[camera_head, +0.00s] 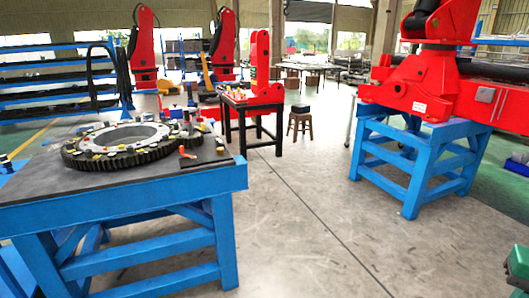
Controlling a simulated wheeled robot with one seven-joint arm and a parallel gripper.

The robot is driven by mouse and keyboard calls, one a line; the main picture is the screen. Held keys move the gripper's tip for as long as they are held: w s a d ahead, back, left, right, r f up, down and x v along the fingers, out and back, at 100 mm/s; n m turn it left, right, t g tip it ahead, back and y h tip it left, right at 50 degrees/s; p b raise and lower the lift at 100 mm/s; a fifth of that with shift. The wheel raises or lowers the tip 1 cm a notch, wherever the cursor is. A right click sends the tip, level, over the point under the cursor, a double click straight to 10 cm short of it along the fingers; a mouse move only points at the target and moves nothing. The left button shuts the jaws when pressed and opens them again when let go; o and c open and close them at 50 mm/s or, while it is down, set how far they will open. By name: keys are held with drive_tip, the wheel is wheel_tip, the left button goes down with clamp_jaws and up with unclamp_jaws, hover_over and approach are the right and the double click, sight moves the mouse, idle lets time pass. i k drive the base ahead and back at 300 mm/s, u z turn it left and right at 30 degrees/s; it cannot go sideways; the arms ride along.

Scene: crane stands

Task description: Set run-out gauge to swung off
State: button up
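A dark toothed ring gear (75,159) lies flat on a blue workbench (120,208) at the left. On the bench's right corner is a small black plate (208,158). A small orange-red lever-like part (186,153) stands at its left side, close to the ring's near edge. This may be the run-out gauge, but it is too small to tell, and I cannot read which way it is set. Several small yellow, white and red parts sit on and around the ring. My gripper is not in view.
Another blue stand (420,165) at the right carries a large red crane part (425,85). A dark table (235,108) with a red part (262,72) and a wooden stool (299,122) stand behind. A green object (518,262) is at the lower right edge. The middle floor is clear.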

sight(191, 109)
drive_tip(key=i, duration=2.6)
drive_tip(key=u, duration=1.45)
drive_tip(key=k, duration=0.65)
drive_tip(key=z, duration=0.5)
drive_tip(key=i, duration=0.85)
drive_tip(key=z, duration=0.1)
